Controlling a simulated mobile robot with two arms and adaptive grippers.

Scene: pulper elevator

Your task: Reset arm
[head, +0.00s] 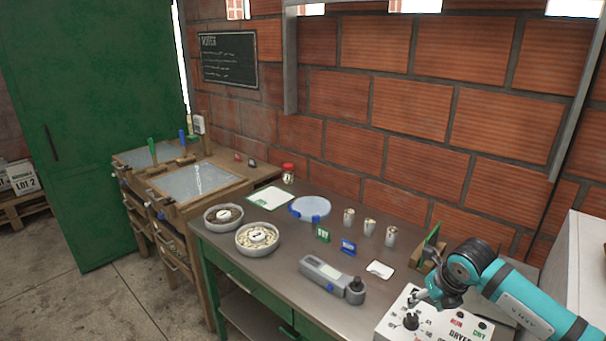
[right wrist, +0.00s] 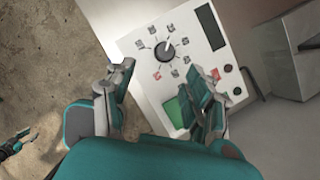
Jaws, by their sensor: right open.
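My right arm (head: 520,298) reaches in from the lower right in the head view. Its gripper (head: 424,297) hangs over the white dryer control panel (head: 445,326). In the right wrist view the two fingers stand wide apart and the gripper (right wrist: 163,82) is open and empty. The panel's black knob (right wrist: 165,50) shows beyond the fingertips, apart from them. The knob (head: 411,321) also shows in the head view. My left gripper is outside the head view; a small gripper (right wrist: 17,143) at the left edge of the right wrist view looks like it, too small to read.
The metal table (head: 290,262) holds two bowls of beans (head: 257,237), a grey handheld meter (head: 327,274), several metal cups (head: 369,228) and a round blue-clipped dish (head: 311,208). A brick wall (head: 410,100) stands behind. Concrete floor (head: 120,300) is open at the lower left.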

